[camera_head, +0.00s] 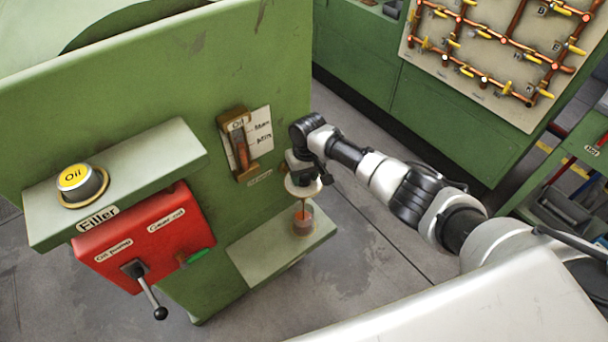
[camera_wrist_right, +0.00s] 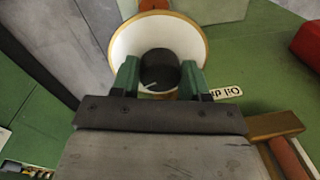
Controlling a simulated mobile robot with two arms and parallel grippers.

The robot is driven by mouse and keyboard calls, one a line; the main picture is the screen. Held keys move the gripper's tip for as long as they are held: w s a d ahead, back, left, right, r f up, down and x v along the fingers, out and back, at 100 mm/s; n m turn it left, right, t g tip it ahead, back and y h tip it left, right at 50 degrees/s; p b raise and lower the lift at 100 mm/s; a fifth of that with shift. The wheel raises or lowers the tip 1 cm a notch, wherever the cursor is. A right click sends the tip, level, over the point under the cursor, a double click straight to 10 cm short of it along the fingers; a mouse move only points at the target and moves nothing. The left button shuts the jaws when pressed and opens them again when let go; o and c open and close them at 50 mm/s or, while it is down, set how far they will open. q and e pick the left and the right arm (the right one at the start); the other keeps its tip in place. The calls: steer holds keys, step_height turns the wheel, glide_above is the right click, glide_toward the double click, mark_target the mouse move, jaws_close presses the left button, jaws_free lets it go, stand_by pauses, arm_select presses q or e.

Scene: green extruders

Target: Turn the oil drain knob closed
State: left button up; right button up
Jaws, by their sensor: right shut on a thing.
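The oil drain knob (camera_wrist_right: 158,68) is a dark round knob with a pale pointer line, in front of a white round part with a gold rim (camera_wrist_right: 122,45) in the right wrist view. My right gripper (camera_wrist_right: 160,78) has its two green fingers on both sides of the knob, shut on it. In the head view my right gripper (camera_head: 303,162) is at the green machine's side, above the white drain part (camera_head: 303,187), and hides the knob. Below it a glass (camera_head: 303,222) holds reddish-brown liquid, and a thin dark stream seems to fall into it. My left gripper is not in view.
The glass stands on a green shelf (camera_head: 262,258). An oil level gauge (camera_head: 240,147) is just left of the gripper. Further left are a red control box (camera_head: 150,235) with a lever and a yellow oil cap (camera_head: 75,178). Floor is free to the right.

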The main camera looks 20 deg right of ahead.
steer(key=n, duration=0.3)
steer(key=shift+w+n, duration=0.1)
steer(key=shift+n, duration=0.3)
steer(key=n+b, duration=0.1)
steer(key=n, duration=0.2)
steer(key=shift+n+g, duration=0.3)
steer(key=n, duration=0.3)
steer(key=shift+w+n+b, duration=0.1)
steer(key=shift+n+b, duration=0.2)
steer(key=shift+n+h, duration=0.3)
steer(key=shift+n, duration=1.2)
steer(key=shift+w+r, duration=0.1)
steer(key=o, duration=0.9)
steer(key=shift+d, duration=0.1)
